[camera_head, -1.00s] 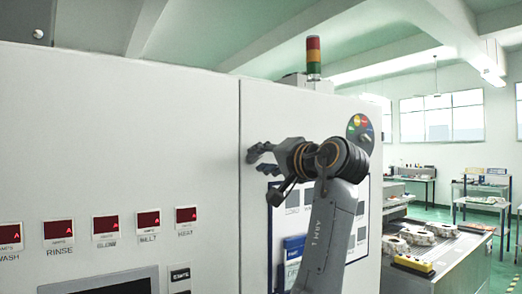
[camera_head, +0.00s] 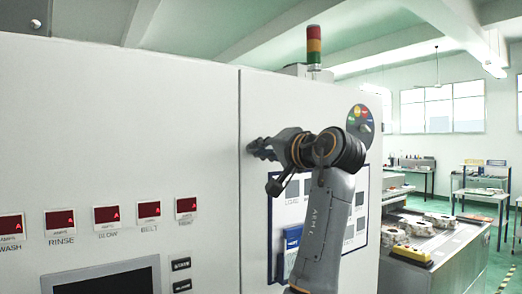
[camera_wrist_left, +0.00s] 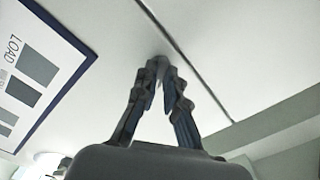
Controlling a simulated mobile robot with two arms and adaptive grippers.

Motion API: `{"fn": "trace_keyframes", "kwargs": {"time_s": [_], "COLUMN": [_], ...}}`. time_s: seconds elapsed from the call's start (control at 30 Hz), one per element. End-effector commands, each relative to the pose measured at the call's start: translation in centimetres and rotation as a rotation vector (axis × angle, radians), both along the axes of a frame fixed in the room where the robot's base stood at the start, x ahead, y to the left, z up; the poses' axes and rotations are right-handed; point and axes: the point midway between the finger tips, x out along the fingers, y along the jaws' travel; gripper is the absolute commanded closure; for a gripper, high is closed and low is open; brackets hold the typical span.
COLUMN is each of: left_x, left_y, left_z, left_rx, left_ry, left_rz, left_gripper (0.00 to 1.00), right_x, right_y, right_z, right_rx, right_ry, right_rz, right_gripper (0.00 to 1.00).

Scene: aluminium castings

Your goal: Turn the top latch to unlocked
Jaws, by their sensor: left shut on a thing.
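My left gripper (camera_head: 256,147) is at the front of the tall white cabinet (camera_head: 130,110), just right of a vertical seam. In the left wrist view the two fingers of the gripper (camera_wrist_left: 160,78) close in on a small grey latch (camera_wrist_left: 158,64) beside the dark seam. The fingers are shut on this latch. Most of the latch is hidden by the fingertips, so I cannot tell which way it is turned. In the head view the hand covers it. My right gripper is not in view.
A blue-framed panel (camera_wrist_left: 92,52) with the word LOAD lies close to the gripper. A round dial plate (camera_head: 360,118) with coloured buttons sits to the right. Red displays (camera_head: 105,217) line the left. A conveyor (camera_head: 445,240) with castings stands at the right.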

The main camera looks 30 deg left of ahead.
Motion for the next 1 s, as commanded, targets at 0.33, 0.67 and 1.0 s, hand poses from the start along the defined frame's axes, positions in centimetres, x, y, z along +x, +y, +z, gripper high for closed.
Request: {"fn": "trace_keyframes", "kwargs": {"time_s": [0.33,0.67,1.0], "left_x": [0.0,0.0,0.1], "left_y": [0.0,0.0,0.0], "left_z": [-0.1,-0.1,0.0], "left_rx": [-0.091,-0.211,-0.317], "left_ry": [-0.218,-0.508,-0.765], "left_rz": [0.002,0.001,0.000], "left_gripper": [1.00,1.00,1.00], "right_x": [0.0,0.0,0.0], "right_y": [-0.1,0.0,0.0], "right_z": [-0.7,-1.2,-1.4], "right_rx": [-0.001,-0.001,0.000], "right_ry": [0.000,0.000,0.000], "right_rz": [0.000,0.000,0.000], "right_gripper": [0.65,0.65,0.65]}}
